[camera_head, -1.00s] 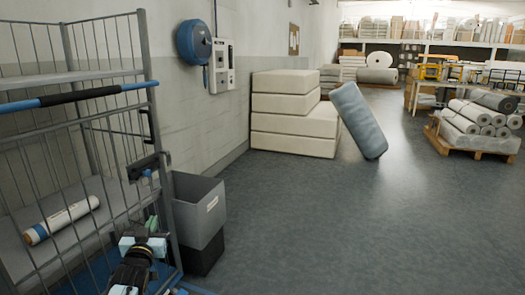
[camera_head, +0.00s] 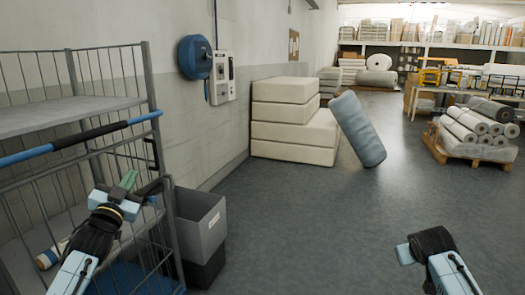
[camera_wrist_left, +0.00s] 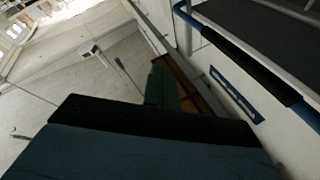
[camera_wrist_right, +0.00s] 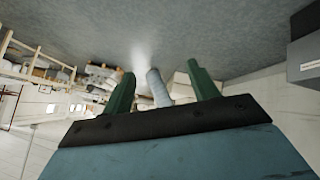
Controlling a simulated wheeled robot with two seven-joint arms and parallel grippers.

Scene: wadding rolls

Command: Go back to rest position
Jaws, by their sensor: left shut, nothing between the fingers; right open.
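My left gripper (camera_head: 128,181) is raised in front of the wire roll cage at the left, its green fingers shut and empty. In the left wrist view its closed fingers (camera_wrist_left: 162,88) show together. My right arm (camera_head: 436,256) comes in at the lower right of the head view; its fingers are hard to make out there. In the right wrist view the right gripper (camera_wrist_right: 161,88) has its green fingers apart. The grey-blue roll (camera_head: 358,128) leans on the cream block stack and appears well beyond those fingers.
The cage (camera_head: 70,104) has a blue-and-black bar across its front. A grey bin (camera_head: 201,222) stands beside it. Cream foam blocks (camera_head: 290,130) stand by the wall. A pallet of rolls (camera_head: 475,150) is at the right. The middle floor (camera_head: 300,225) is clear.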

